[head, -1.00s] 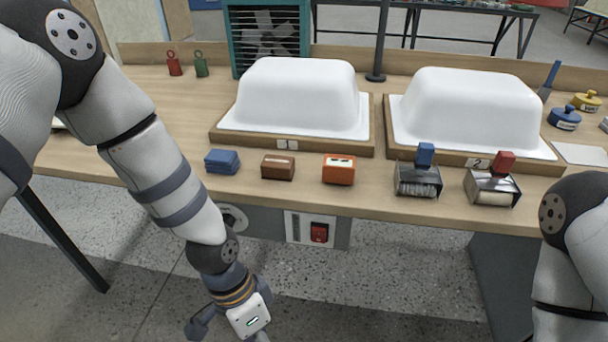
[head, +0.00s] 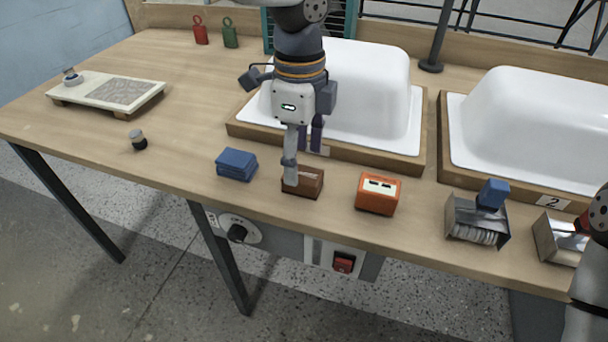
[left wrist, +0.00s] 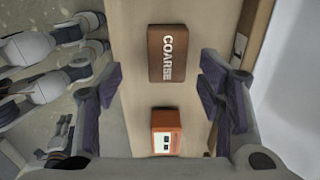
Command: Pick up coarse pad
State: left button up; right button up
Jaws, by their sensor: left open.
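The coarse pad (head: 308,183) is a brown block on the near part of the bench. In the left wrist view its top reads COARSE (left wrist: 173,54), and it lies near the top of the picture, ahead of the space between my fingers. My left gripper (head: 303,155) is open, pointing down just above and behind the pad in the head view. One finger hides part of the pad there. The fingers (left wrist: 160,92) are empty and spread to either side in the wrist view.
A blue pad stack (head: 237,164) is left of the coarse pad and an orange block (head: 378,193) right of it. White tub shells (head: 365,85) on wooden bases stand behind. A metal holder with a blue handle (head: 478,217) is further right.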

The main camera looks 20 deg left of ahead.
aim_at(303, 174)
pick_arm(q)
jog(key=f, duration=0.5)
jog(key=shift+w+f, duration=0.35)
jog(key=shift+w, duration=0.05)
jog(key=c, duration=1.4)
pick_arm(e)
jog(key=shift+s+f, duration=0.1)
jog(key=shift+f, duration=0.1)
pick_arm(q)
jog(key=shift+o, duration=0.2)
jog(key=shift+r, duration=0.1)
notch_tip(303, 174, up, 4)
jog(key=shift+f, duration=0.25)
jog(key=s+r+p, duration=0.2)
jog(key=s+r, duration=0.7)
jog(key=s, duration=0.5)
jog(key=shift+a+r, duration=0.2)
pick_arm(e)
jog(key=shift+t, duration=0.7)
jog(key=w+r, duration=0.3)
jog(key=shift+w+r, duration=0.1)
jog(key=shift+w, duration=0.15)
